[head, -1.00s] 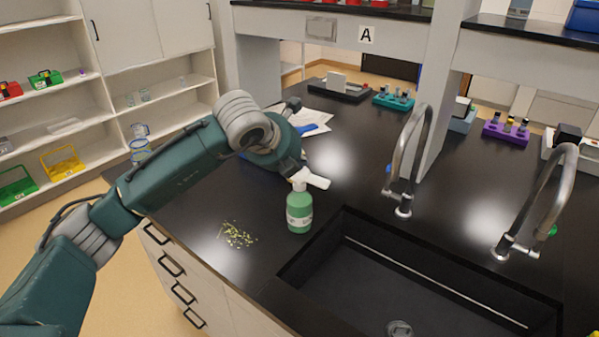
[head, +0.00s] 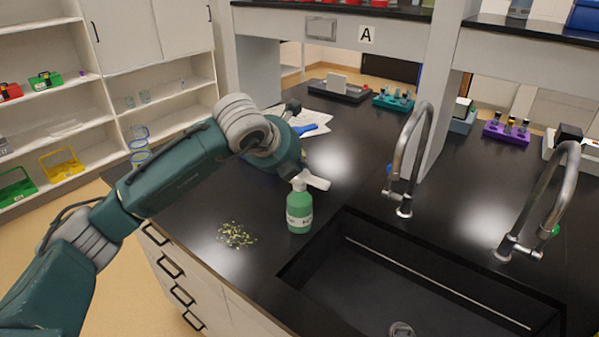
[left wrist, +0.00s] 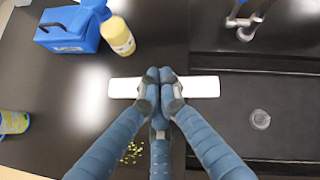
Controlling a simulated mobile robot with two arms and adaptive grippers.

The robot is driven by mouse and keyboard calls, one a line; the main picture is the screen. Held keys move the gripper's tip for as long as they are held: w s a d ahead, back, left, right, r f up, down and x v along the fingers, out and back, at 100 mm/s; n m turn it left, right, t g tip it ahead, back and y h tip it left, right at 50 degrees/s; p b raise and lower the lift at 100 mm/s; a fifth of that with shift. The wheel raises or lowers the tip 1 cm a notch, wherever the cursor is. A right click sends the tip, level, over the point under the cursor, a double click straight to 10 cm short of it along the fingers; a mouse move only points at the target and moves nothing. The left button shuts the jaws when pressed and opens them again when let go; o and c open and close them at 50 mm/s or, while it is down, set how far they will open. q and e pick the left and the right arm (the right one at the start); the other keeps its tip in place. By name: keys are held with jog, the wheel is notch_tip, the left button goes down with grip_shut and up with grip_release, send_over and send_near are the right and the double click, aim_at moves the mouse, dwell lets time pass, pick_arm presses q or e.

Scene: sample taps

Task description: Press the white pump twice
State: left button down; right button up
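A green bottle (head: 299,212) with a pale label stands upright on the black counter by the sink's left corner. Its white pump (head: 315,181) is on top, with a flat head pointing right. In the left wrist view the white pump (left wrist: 203,87) shows as a long bar, seen from above. My left gripper (left wrist: 165,84) has its blue fingers together across the bar's middle and hides it there. I cannot tell whether the fingertips touch the pump. In the head view my left arm reaches just behind the pump and its fingers are hidden. My right gripper is in neither view.
The black sink (head: 420,280) is right of the bottle, with two tall taps (head: 404,165) behind it. Yellow-green crumbs (head: 236,235) lie left of the bottle. The left wrist view shows a yellow bottle (left wrist: 118,36) and a blue box (left wrist: 70,30).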

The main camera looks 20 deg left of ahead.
pick_arm(q)
jog(key=shift+f+b, duration=0.4)
jog(key=shift+f, duration=0.15)
dwell(0.4)
jog(key=shift+r+p, duration=0.5)
jog(key=shift+r, duration=0.8)
jog(key=shift+r, duration=0.15)
jog(key=shift+r+p, duration=1.1)
jog(key=shift+r, duration=1.3)
notch_tip(320, 180, up, 4)
jog(key=p, duration=0.5)
